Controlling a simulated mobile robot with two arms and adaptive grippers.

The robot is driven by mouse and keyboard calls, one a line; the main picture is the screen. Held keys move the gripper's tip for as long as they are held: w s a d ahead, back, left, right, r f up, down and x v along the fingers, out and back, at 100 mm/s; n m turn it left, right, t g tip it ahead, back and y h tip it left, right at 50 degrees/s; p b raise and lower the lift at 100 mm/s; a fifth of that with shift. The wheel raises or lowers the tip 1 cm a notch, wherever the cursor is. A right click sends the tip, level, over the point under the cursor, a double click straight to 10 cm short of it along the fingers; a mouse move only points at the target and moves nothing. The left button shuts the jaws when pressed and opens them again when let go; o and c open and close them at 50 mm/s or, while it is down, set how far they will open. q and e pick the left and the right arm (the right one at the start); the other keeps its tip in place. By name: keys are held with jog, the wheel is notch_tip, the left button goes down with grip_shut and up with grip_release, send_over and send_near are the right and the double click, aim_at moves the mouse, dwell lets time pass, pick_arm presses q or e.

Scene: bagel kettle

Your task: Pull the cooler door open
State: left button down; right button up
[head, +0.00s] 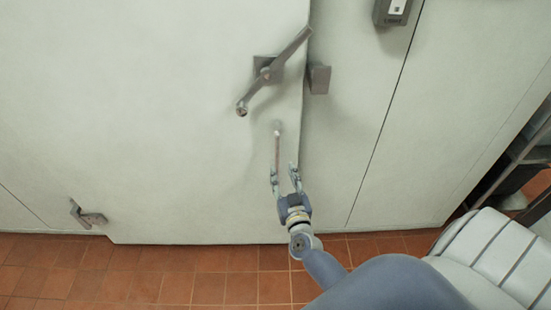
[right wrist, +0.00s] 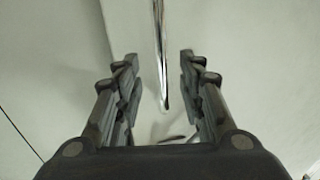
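The cooler door (head: 150,110) is a large pale panel filling the left and middle of the head view. A slim vertical pull bar (head: 277,150) is on it near its right edge. A grey lever latch (head: 267,72) sits higher up, tilted. My right gripper (head: 284,172) is at the lower end of the bar, fingers pointing up toward the door. In the right wrist view its two fingers are spread apart, and the shiny bar (right wrist: 160,50) shows in the gap between them, with space on both sides. My left gripper is not in view.
A grey catch block (head: 319,79) is beside the door edge on the wall panel (head: 410,120). A hinge-like bracket (head: 88,216) is at the door's lower left. Dark shelving (head: 515,170) stands at the right. Red tile floor (head: 200,275) is bare below the door.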

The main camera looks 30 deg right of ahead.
aim_at(278, 160)
jog(key=b+x, duration=0.1)
jog(key=x, duration=0.7)
jog(key=shift+w+f, duration=0.1)
jog(key=shift+f, duration=0.05)
grip_shut()
